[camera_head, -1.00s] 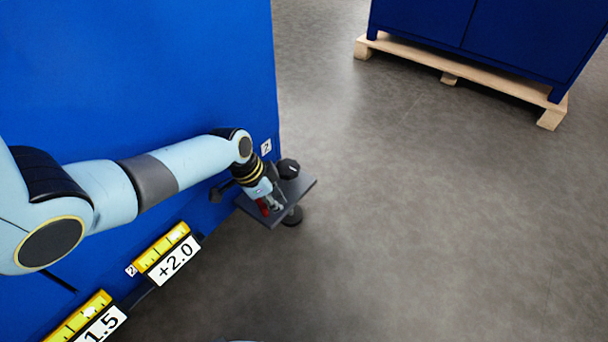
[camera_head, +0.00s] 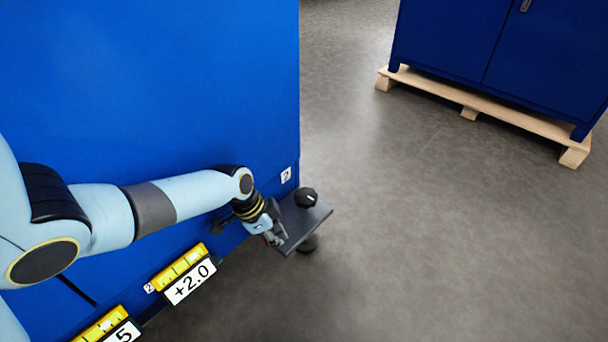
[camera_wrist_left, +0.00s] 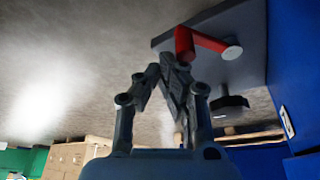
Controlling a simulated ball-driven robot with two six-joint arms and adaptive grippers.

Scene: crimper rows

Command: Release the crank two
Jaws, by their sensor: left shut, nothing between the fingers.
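The crank (camera_wrist_left: 211,42) is red with a pale round end and sits at a dark grey plate (camera_wrist_left: 250,28) in the left wrist view. In the head view that plate (camera_head: 311,223) juts from the blue cabinet's lower corner; my gripper mostly hides the crank there. My left gripper (camera_wrist_left: 167,62) is shut and empty. Its fingertips are close to the crank's red upright part; I cannot tell whether they touch. In the head view the gripper (camera_head: 277,237) is at the plate's left edge. My right gripper is not in view.
A black knob (camera_head: 306,197) stands on the plate, and a dark round part (camera_head: 308,243) is beneath it. A "2" label (camera_head: 286,175) is on the blue cabinet (camera_head: 200,80). A yellow scale (camera_head: 180,267) reads +2.0. Grey floor is free to the right; another cabinet stands on a pallet (camera_head: 490,107).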

